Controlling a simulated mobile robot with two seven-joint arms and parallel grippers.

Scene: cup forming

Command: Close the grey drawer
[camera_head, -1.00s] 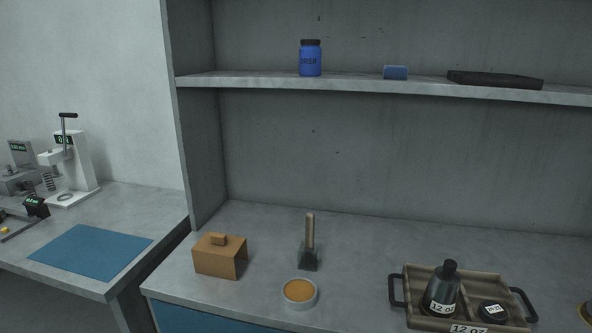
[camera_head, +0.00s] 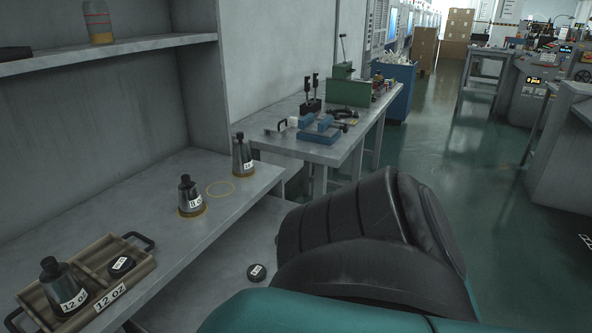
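Below the front edge of the grey counter, a flat grey surface (camera_head: 215,268) juts out; it looks like the grey drawer standing open. A small black round piece with a white label (camera_head: 256,272) lies on it. Its front and right side are hidden behind a large black and teal arm part, which looks like mine. Neither of my grippers is in view.
On the counter stand a wooden tray (camera_head: 140,283) holding a 12 oz bottle-shaped form (camera_head: 63,287), an 8 oz form (camera_head: 190,196) and another form (camera_head: 243,157). A workbench (camera_head: 335,150) with tools stands beyond. Open green floor (camera_head: 420,150) lies to the right.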

